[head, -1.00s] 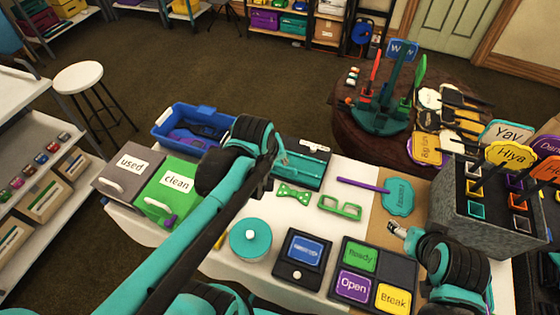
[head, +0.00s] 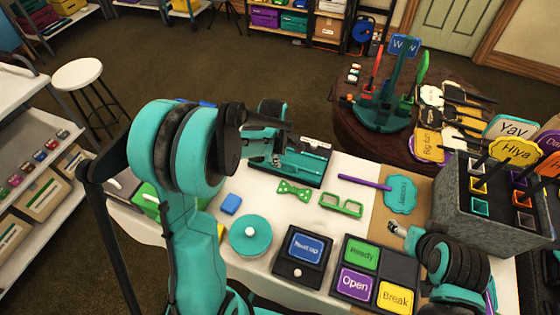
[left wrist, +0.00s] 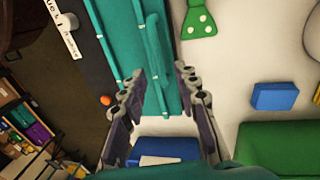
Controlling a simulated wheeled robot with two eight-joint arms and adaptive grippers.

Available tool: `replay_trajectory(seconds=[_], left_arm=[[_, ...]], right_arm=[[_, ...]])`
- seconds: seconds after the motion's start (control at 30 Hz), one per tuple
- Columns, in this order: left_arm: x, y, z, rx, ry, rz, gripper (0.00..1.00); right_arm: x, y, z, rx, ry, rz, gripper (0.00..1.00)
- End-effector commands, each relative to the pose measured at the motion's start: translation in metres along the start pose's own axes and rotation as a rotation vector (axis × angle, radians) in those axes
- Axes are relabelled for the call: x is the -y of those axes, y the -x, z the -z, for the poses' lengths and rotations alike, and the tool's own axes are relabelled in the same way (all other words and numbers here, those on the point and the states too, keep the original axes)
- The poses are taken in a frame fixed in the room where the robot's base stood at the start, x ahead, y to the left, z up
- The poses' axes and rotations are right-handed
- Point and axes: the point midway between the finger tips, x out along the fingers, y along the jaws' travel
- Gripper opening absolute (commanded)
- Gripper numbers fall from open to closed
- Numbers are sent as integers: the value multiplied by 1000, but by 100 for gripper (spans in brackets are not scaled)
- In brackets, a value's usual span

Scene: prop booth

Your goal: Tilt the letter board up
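The letter board (head: 301,166) is a dark tray with a teal ridged panel, lying at the back edge of the white table. In the left wrist view its teal panel (left wrist: 167,30) and rails run up from between my fingers. My left gripper (head: 285,132) is above the board's left end in the head view, partly hidden by my own wrist. In the left wrist view the gripper (left wrist: 160,72) has its fingers spread, with nothing held; contact with the board cannot be told. My right gripper (head: 393,229) is at the right, above the brown mat, its fingers too small to read.
A green bow tie (head: 293,190), green glasses (head: 341,205), a purple-handled teal sign (head: 400,194) and a blue block (head: 231,204) lie nearby. A teal round lid (head: 250,238) and card trays (head: 300,249) stand in front. A grey holder (head: 470,205) is right.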

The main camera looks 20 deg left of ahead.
Motion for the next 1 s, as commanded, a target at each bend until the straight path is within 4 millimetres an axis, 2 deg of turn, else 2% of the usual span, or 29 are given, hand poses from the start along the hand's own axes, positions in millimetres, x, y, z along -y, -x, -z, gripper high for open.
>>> replay_trajectory(seconds=[0.03,0.13,0.47,0.57,0.6,1.0], left_arm=[[0,-9,0,0,0,0,31],[0,-16,0,0,-1,0,31],[0,-19,0,0,-1,0,31],[0,-19,0,0,-2,0,4],[0,-19,0,0,-2,0,0],[-4,-15,0,0,-2,34,0]], right_arm=[[0,-4,-3,0,0,0,66],[0,-6,-4,0,0,0,66],[0,-6,-4,0,0,0,66],[0,-6,-4,0,0,0,66],[0,-6,-4,0,0,0,66],[0,-3,-2,0,0,0,66]])
